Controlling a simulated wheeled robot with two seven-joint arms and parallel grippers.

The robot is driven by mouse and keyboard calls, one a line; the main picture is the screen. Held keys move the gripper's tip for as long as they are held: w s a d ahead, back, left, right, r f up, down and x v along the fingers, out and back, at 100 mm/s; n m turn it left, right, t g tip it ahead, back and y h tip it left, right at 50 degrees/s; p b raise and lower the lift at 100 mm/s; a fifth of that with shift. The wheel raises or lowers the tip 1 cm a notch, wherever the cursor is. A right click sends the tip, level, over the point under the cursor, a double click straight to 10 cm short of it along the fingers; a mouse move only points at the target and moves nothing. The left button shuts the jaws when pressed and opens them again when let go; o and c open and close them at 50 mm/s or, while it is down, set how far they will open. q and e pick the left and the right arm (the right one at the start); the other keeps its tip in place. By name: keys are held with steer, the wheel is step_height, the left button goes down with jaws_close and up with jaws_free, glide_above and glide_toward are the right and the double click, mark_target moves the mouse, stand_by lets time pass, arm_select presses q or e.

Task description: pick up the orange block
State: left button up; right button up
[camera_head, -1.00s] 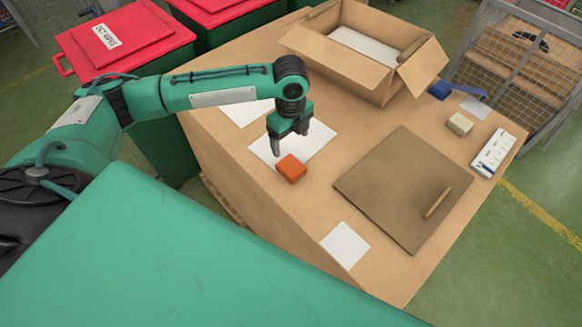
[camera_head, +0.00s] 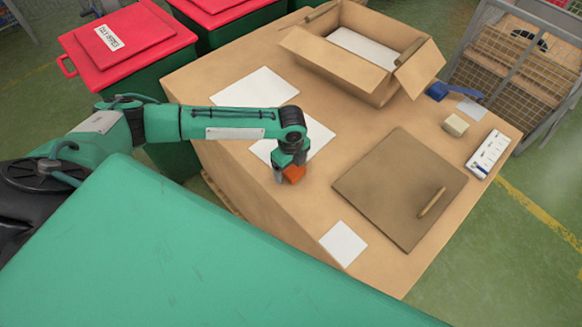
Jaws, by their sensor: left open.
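The orange block (camera_head: 294,174) sits on the table at the front edge of a white sheet. My left gripper (camera_head: 285,178) points down over the block, with a dark finger showing on its left side. The gripper and wrist hide part of the block. The gripper is open, and I cannot tell whether a finger touches the block. My right gripper is not in view.
A brown board (camera_head: 395,195) with a wooden handle lies to the right. An open cardboard box (camera_head: 345,65) stands at the back. A beige block (camera_head: 455,125) and a white power strip (camera_head: 488,155) lie near the right edge. Red-lidded bins (camera_head: 120,45) stand behind the table.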

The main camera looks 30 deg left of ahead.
arm_select(q)
steer(key=c, duration=1.1)
steer(key=shift+r, duration=0.1)
